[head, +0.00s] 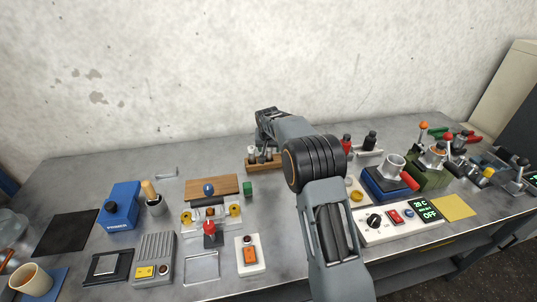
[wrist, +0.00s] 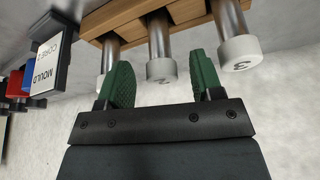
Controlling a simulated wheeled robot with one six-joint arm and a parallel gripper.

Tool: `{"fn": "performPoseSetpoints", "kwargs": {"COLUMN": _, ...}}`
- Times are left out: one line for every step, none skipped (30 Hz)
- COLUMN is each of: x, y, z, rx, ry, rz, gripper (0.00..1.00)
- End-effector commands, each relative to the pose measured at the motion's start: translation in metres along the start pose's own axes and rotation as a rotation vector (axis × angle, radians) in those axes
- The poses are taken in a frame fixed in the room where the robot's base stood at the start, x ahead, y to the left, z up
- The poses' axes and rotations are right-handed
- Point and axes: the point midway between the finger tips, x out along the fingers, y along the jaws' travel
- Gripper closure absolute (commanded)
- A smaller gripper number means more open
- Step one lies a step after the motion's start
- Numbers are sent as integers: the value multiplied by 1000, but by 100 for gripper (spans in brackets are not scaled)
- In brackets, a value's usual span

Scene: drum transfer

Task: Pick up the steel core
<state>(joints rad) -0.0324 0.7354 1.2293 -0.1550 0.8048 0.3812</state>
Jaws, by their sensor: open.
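Several steel cores with white numbered caps stand in a wooden rack (wrist: 188,12); three show in the wrist view. The middle steel core (wrist: 158,36) has its white cap between the green finger pads of my gripper (wrist: 163,78). The gripper is open, with a gap visible on each side of the cap. The core on the right (wrist: 230,20) has a 3 on its cap, and another core (wrist: 110,50) is on the left. In the head view the rack (head: 264,166) is partly hidden behind my arm.
A sign reading MOULD CORE 2 (wrist: 52,52) stands near the rack. A control panel (head: 400,219) is to the right. The pale wall rises behind the bench.

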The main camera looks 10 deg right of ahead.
Motion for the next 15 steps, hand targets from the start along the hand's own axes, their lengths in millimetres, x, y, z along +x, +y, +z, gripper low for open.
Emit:
{"fn": "performPoseSetpoints", "kwargs": {"x": 7, "y": 0, "z": 1, "rx": 0, "ry": -4, "rz": 2, "gripper": 40}}
{"fn": "performPoseSetpoints", "kwargs": {"x": 11, "y": 0, "z": 1, "rx": 0, "ry": -4, "rz": 2, "gripper": 40}}
{"fn": "performPoseSetpoints", "kwargs": {"x": 16, "y": 0, "z": 1, "rx": 0, "ry": -3, "rz": 1, "gripper": 40}}
{"fn": "performPoseSetpoints", "kwargs": {"x": 20, "y": 0, "z": 1, "rx": 0, "ry": -4, "rz": 1, "gripper": 40}}
{"fn": "performPoseSetpoints", "kwargs": {"x": 24, "y": 0, "z": 1, "rx": 0, "ry": -4, "rz": 1, "gripper": 40}}
{"fn": "performPoseSetpoints", "kwargs": {"x": 27, "y": 0, "z": 1, "rx": 0, "ry": -2, "rz": 1, "gripper": 40}}
{"fn": "performPoseSetpoints", "kwargs": {"x": 30, "y": 0, "z": 1, "rx": 0, "ry": -2, "rz": 1, "gripper": 40}}
{"fn": "performPoseSetpoints", "kwargs": {"x": 32, "y": 0, "z": 1, "rx": 0, "ry": -1, "rz": 1, "gripper": 40}}
{"fn": "performPoseSetpoints", "kwargs": {"x": 34, "y": 0, "z": 1, "rx": 0, "ry": -1, "rz": 0, "gripper": 40}}
{"fn": "performPoseSetpoints", "kwargs": {"x": 35, "y": 0, "z": 1, "rx": 0, "ry": 0, "rz": 0, "gripper": 40}}
{"fn": "performPoseSetpoints", "kwargs": {"x": 35, "y": 0, "z": 1, "rx": 0, "ry": 0, "rz": 0, "gripper": 40}}
{"fn": "performPoseSetpoints", "kwargs": {"x": 36, "y": 0, "z": 1, "rx": 0, "ry": 0, "rz": 0, "gripper": 40}}
{"fn": "performPoseSetpoints", "kwargs": {"x": 36, "y": 0, "z": 1, "rx": 0, "ry": 0, "rz": 0, "gripper": 40}}
{"fn": "performPoseSetpoints", "kwargs": {"x": 36, "y": 0, "z": 1, "rx": 0, "ry": 0, "rz": 0, "gripper": 40}}
{"fn": "performPoseSetpoints", "kwargs": {"x": 36, "y": 0, "z": 1, "rx": 0, "ry": 0, "rz": 0, "gripper": 40}}
